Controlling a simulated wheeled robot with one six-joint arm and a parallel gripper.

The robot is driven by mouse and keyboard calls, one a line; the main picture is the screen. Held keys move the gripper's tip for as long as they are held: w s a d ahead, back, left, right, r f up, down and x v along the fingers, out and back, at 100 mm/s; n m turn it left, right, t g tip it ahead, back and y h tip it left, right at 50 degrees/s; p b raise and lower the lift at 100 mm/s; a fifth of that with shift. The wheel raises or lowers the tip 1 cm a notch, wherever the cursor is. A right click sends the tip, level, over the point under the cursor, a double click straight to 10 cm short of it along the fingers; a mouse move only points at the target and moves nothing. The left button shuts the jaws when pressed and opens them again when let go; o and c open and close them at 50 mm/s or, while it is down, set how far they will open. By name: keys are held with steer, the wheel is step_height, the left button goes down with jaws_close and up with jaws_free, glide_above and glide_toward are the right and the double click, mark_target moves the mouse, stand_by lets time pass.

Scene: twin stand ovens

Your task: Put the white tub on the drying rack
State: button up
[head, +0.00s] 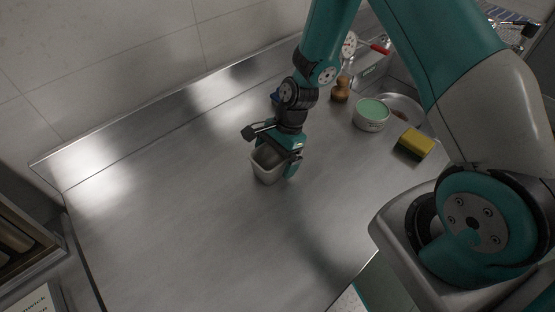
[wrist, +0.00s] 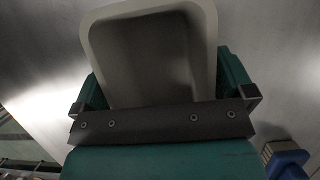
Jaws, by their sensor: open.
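The white tub (head: 266,168) is a small, open, rounded-square container, grey-white in this light. It stands upright on the steel counter (head: 180,200), empty as far as I can see. My gripper (head: 277,160) is down over it with its jaws open. In the wrist view the tub (wrist: 150,55) fills the space between my two green fingers, one on each side. I cannot tell whether the fingers touch it. My arm hides part of the tub's far side in the head view. I cannot make out a drying rack clearly.
To the right stand a round tub with a pale green top (head: 371,114), a yellow sponge (head: 414,143) and a wooden-handled brush (head: 341,90). A blue-ended object (wrist: 287,160) shows near the gripper. The counter's left side is clear.

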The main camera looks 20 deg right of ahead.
steer(key=shift+c, duration=0.2)
steer(key=c, duration=0.9)
